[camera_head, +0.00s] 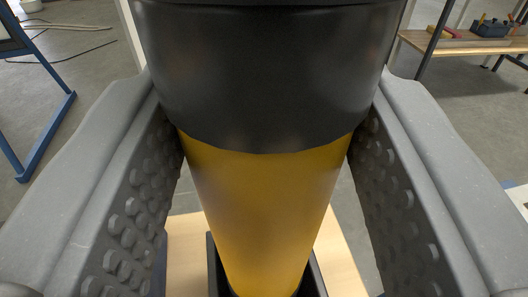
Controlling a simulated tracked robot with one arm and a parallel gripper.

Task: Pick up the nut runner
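The nut runner (262,200) fills the middle of the view, with a thick black upper part and a yellow body that narrows downward. It stands between the two grey fingers of my gripper (265,110), which have studded inner faces. The black part covers the ends of the fingers' inner faces. Floor shows in narrow gaps beside the lower yellow body. I cannot tell whether the fingers press on the tool. The lower end of the tool sits in a black holder (214,272). The top of the tool is cut off by the frame.
The holder is on a light wooden surface (342,265) below. A blue metal frame (48,140) stands at the left. A wooden bench (470,42) with tools and a dark blue box (490,29) is at the back right. Cables lie on the grey floor at the back left.

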